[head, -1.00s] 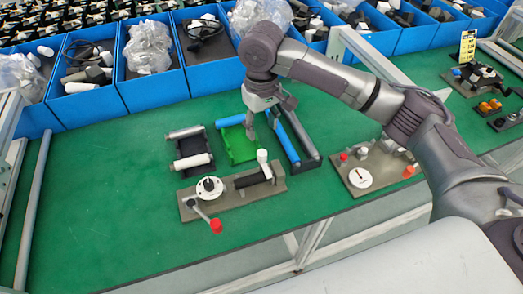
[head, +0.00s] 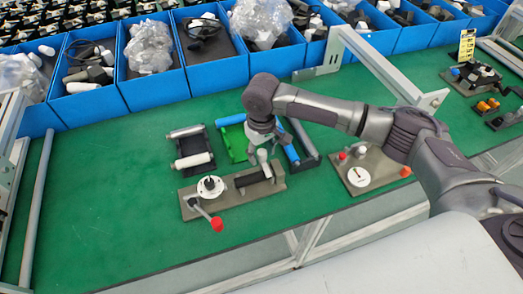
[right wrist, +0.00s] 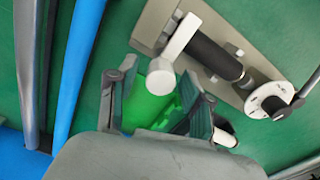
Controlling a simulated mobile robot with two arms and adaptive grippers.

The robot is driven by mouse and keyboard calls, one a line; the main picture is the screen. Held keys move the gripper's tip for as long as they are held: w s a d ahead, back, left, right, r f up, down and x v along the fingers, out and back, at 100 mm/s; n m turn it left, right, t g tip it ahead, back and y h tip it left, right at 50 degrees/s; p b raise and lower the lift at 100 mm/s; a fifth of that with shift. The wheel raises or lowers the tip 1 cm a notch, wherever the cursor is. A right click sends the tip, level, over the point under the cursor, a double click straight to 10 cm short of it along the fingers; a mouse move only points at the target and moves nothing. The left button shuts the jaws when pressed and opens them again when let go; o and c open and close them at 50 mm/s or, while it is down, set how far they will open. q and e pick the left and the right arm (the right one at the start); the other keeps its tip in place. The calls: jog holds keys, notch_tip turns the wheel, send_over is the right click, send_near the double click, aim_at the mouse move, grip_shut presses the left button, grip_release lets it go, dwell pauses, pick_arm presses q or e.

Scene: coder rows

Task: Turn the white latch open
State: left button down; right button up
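The white latch (right wrist: 178,38) sits at the left end of a black cylinder (right wrist: 216,57) on a grey metal plate (right wrist: 150,22). In the head view the latch (head: 263,157) stands up from the plate and is partly covered by my right gripper (head: 264,148). In the right wrist view my right gripper (right wrist: 158,85) is open, with a finger on each side of the latch's round end (right wrist: 161,76). I cannot tell whether the fingers touch it. My left gripper is not in view.
The same plate carries a white dial (head: 210,187) and a red-knobbed lever (head: 217,224). A green tray (head: 233,143) and blue roller (head: 287,142) lie just behind. Another fixture plate (head: 374,175) stands to the right. Blue bins (head: 153,90) line the back. The front left is clear.

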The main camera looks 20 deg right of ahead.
grip_shut()
jog(key=n+p, duration=0.2)
jog(key=p, duration=0.1)
jog(key=shift+r+n, duration=0.25)
jog(key=shift+n, duration=0.05)
jog(key=n+p, duration=0.3)
jog(key=n, duration=0.1)
jog(key=shift+n, duration=0.3)
jog(key=n+p, duration=0.1)
jog(key=n, duration=0.1)
jog(key=shift+a+f+n+p, duration=0.1)
jog(key=shift+n+p, duration=0.2)
jog(key=shift+p, duration=0.05)
jog(key=n, duration=0.2)
jog(key=shift+n+p, duration=0.4)
jog(key=n+p, duration=0.1)
jog(key=n, duration=0.4)
jog(key=shift+n, duration=0.4)
